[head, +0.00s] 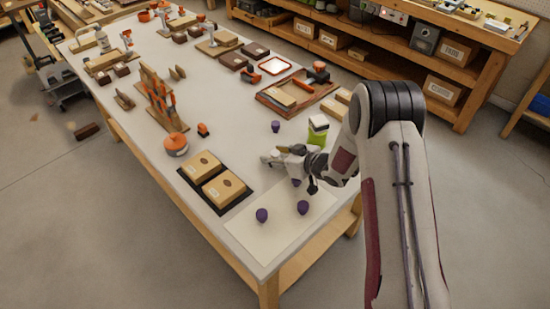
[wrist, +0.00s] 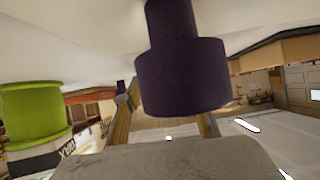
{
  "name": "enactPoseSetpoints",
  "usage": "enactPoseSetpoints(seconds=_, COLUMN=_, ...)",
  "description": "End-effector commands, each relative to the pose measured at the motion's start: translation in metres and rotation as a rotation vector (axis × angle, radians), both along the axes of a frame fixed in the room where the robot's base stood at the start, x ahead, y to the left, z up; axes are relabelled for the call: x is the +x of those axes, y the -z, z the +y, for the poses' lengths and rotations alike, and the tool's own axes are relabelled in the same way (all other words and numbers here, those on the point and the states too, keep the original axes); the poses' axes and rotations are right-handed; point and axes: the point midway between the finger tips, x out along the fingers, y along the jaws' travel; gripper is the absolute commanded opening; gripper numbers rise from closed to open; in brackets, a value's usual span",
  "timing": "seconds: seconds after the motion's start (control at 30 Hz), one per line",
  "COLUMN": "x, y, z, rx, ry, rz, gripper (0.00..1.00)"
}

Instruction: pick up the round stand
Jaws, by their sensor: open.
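No single thing is clearly marked as the round stand. Several small purple round pieces stand on the bench: one behind my gripper (head: 276,127), one by its underside (head: 296,182), and two on the pale sheet, at left (head: 262,215) and right (head: 303,207). A purple stepped piece (wrist: 183,75), wide at one end and narrow at the other, is close in the wrist view. My gripper (head: 268,158) is open above the bench, left of the forearm. No hold on the purple piece shows. The fingertips are hard to make out in the wrist view.
A green container (head: 317,136) with a white top stands just behind my gripper; it also shows in the wrist view (wrist: 32,112). Two boxes (head: 211,178) and an orange-topped round object (head: 176,144) are at left. A wooden tray (head: 285,95) lies farther back.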

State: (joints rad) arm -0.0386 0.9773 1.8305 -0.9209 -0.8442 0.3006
Motion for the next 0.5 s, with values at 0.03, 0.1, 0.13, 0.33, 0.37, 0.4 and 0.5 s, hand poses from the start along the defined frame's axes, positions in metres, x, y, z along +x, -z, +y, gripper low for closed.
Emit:
enactPoseSetpoints(seconds=0.03, x=0.0000, y=-0.0001, z=0.0000, rx=0.000, ry=0.000, rz=0.000, gripper=0.41)
enactPoseSetpoints(seconds=0.1, x=0.0000, y=-0.0001, z=0.0000, rx=0.000, ry=0.000, rz=0.000, gripper=0.23)
enactPoseSetpoints(seconds=0.13, x=-0.0001, y=-0.0001, z=-0.0002, rx=0.000, ry=0.000, rz=0.000, gripper=0.15)
enactPoseSetpoints(seconds=0.33, x=0.0000, y=-0.0002, z=-0.0002, rx=0.000, ry=0.000, rz=0.000, gripper=0.09)
enactPoseSetpoints(seconds=0.37, x=0.0000, y=-0.0002, z=-0.0002, rx=0.000, ry=0.000, rz=0.000, gripper=0.09)
enactPoseSetpoints(seconds=0.4, x=0.0000, y=-0.0002, z=-0.0002, rx=0.000, ry=0.000, rz=0.000, gripper=0.09)
enactPoseSetpoints(seconds=0.5, x=0.0000, y=-0.0004, z=-0.0001, rx=0.000, ry=0.000, rz=0.000, gripper=0.09)
